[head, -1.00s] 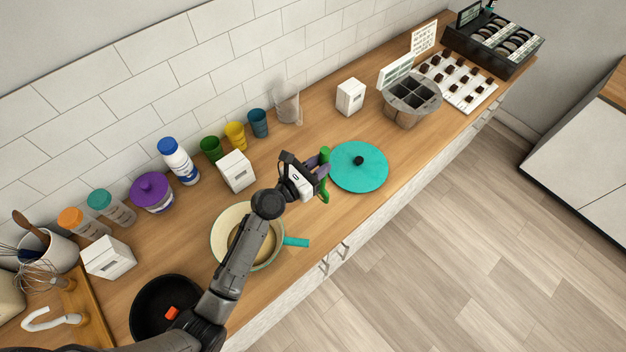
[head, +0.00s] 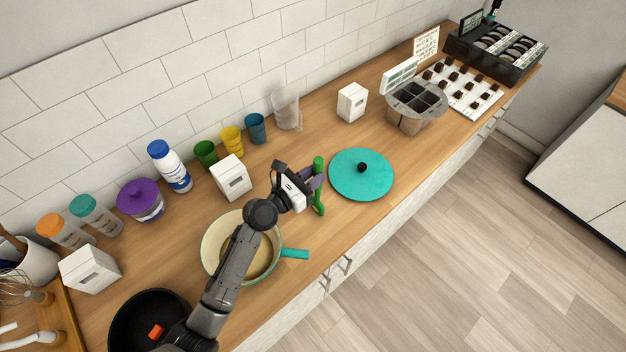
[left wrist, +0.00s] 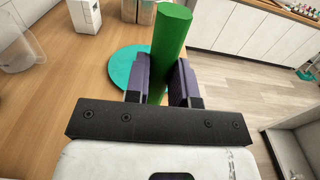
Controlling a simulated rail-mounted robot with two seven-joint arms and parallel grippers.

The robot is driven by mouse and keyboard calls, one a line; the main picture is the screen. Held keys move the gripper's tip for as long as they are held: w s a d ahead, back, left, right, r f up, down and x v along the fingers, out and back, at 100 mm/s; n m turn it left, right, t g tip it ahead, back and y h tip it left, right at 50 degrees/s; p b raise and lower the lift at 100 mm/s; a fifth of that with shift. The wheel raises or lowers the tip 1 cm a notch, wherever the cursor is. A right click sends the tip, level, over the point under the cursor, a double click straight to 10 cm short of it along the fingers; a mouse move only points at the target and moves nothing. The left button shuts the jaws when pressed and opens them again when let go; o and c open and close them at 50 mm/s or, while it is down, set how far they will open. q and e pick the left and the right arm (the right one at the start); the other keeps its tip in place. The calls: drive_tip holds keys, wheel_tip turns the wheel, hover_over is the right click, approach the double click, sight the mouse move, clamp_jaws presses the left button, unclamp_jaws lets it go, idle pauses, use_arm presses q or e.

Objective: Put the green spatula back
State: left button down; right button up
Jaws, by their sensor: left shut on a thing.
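The green spatula (head: 319,186) is upright in my left gripper (head: 312,184), over the counter between the cream pan and the teal lid. In the left wrist view the spatula's green handle (left wrist: 169,45) stands between the two purple-padded fingers of my left gripper (left wrist: 160,82), which are shut on it. The spatula's lower end is mostly hidden there. A white utensil crock (head: 36,262) is at the left edge of the head view, with a whisk and a wooden-handled tool by it. My right gripper is not in view.
A cream pan (head: 212,262) with a teal handle sits under my left arm, and a black pan (head: 125,330) is nearer. A teal lid (head: 345,180) lies right of the spatula. White boxes (head: 232,178), cups and jars line the wall side.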

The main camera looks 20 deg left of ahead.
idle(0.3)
use_arm(q)
drive_tip(key=shift+f, duration=0.45)
drive_tip(key=c, duration=1)
unclamp_jaws()
drive_tip(key=shift+o, duration=0.2)
drive_tip(key=r+v, duration=0.1)
drive_tip(key=v, duration=1.1)
